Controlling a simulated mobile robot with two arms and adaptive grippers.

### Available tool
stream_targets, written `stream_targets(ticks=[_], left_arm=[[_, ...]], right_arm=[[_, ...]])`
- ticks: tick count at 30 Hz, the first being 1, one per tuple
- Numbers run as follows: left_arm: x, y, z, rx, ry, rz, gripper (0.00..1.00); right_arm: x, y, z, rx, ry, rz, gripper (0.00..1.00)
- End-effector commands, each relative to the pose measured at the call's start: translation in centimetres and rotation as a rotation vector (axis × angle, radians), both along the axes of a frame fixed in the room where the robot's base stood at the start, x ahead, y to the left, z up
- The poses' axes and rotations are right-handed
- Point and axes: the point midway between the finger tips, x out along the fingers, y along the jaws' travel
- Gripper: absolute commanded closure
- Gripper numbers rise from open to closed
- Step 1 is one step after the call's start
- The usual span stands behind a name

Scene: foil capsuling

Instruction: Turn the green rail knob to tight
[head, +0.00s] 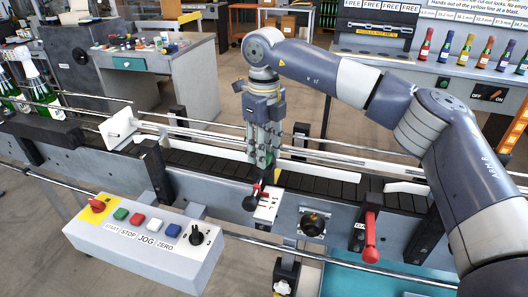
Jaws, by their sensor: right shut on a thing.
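My right gripper (264,158) reaches down over the conveyor (205,160) from above, its fingers pointing down at the near guide rail. It is shut on the green rail knob (269,158), of which only a little green shows between the fingers. The fingers hide most of the knob, so I cannot tell how far it is turned. My left gripper is not in view.
A control box (145,245) with coloured buttons stands at front left. On the conveyor's front are a small lever plate (267,206), a black knob (314,223) and a red-handled lever (370,240). Green bottles (38,88) stand at far left.

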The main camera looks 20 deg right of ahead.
Motion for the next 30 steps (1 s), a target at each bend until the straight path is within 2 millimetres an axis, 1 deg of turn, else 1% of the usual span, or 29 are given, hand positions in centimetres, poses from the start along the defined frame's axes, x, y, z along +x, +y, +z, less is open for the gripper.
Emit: stream_targets(ticks=[3,18,24,30], left_arm=[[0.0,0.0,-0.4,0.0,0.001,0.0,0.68],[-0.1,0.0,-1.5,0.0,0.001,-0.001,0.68],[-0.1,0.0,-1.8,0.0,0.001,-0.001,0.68],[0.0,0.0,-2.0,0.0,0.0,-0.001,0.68]], right_arm=[[0.0,0.0,-0.1,0.0,-0.002,-0.113,0.91],[0.1,0.0,0.0,0.001,-0.002,-0.571,0.91],[0.0,0.0,0.0,0.0,-0.002,-0.713,0.91],[0.1,0.0,0.0,0.0,-0.002,-0.806,0.91]])
